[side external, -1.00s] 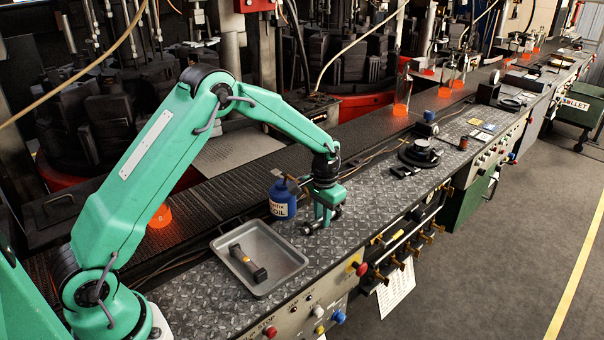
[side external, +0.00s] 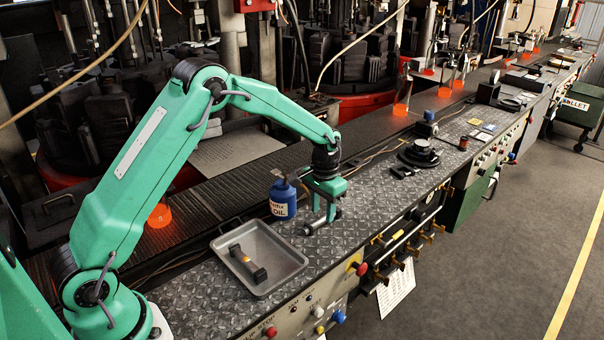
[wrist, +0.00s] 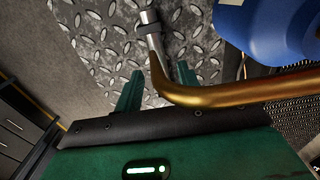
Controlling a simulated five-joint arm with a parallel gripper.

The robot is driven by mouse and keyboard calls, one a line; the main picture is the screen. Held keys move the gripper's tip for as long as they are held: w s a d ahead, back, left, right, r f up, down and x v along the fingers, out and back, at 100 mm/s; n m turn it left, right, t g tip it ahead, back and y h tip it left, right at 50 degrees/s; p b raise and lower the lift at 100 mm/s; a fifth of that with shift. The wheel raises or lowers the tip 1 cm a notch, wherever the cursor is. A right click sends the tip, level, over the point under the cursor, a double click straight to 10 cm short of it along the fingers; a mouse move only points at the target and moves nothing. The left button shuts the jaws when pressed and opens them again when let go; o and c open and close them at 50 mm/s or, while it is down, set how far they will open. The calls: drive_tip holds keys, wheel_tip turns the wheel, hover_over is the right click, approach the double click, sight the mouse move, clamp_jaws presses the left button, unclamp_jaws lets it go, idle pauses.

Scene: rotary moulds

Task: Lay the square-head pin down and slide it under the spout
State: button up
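The square-head pin (side external: 319,223) lies on its side on the diamond-plate bench, just below my gripper (side external: 324,211). In the wrist view the pin (wrist: 153,42) shows as a silvery shaft with a dark collar near its far end. The brass spout (wrist: 235,95) of the blue oil can (side external: 283,200) crosses over its near end, so I cannot make out the head there. My gripper (wrist: 159,69) is open, with a finger on each side of the shaft and clear of it. The can stands upright left of my gripper and also shows in the wrist view (wrist: 270,28).
A dark round fixture (side external: 420,153) stands farther right.

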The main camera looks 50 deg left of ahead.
sight(322, 218)
wheel_tip(322, 218, up, 10)
drive_tip(key=shift+f, duration=0.15)
idle(0.3)
idle(0.5)
